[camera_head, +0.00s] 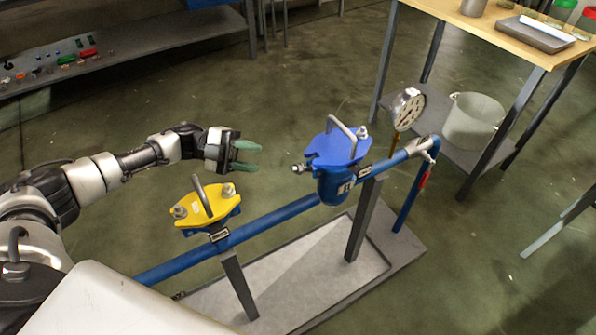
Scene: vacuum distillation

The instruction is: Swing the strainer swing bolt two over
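Two strainers sit on a blue pipe. The right one has a blue lid (333,151) with a grey handle (343,131) over a blue body (335,186). One swing bolt (298,168) sticks out past this lid's left edge. Another bolt (362,132) sits at the lid's far right edge. The left strainer has a yellow lid (207,207), a handle, and bolts at its left (180,211) and right (228,190). Which bolt is number two cannot be told. My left gripper (254,156) is open and empty, left of the blue lid and apart from it. My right gripper is out of view.
The blue pipe (275,217) runs on grey posts over a floor tray (408,246). A pressure gauge (408,107) stands right of the blue strainer. A wooden-topped table (490,30) with a white bucket (473,120) below is at the upper right. A grey bench (150,45) is upper left.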

